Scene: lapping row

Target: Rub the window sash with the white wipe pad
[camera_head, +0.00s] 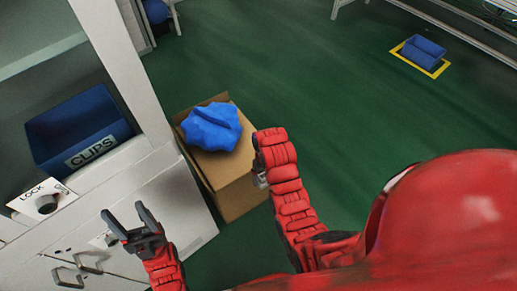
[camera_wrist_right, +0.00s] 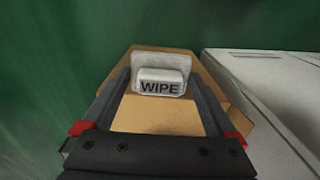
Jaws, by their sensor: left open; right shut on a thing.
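The white wipe pad (camera_wrist_right: 160,87), marked WIPE, sits between the fingertips of my right gripper (camera_wrist_right: 159,75), which is shut on it. In the head view the pad and right fingers are mostly hidden behind my red right arm. In the right wrist view the pad is over the cardboard box. My left gripper (camera_head: 134,228) is open and empty, in front of the white cabinet. A white frame (camera_head: 120,68) with a greyish pane stands at the upper left. I cannot tell for sure whether it is the window sash. The pad appears apart from it.
A cardboard box (camera_head: 229,189) with a blue crumpled bundle (camera_head: 211,127) stands beside the white cabinet (camera_head: 170,192). A blue CLIPS bin (camera_head: 75,125) and a LOCK knob (camera_head: 46,204) are at the left. Green floor is clear beyond, up to a blue crate (camera_head: 421,52).

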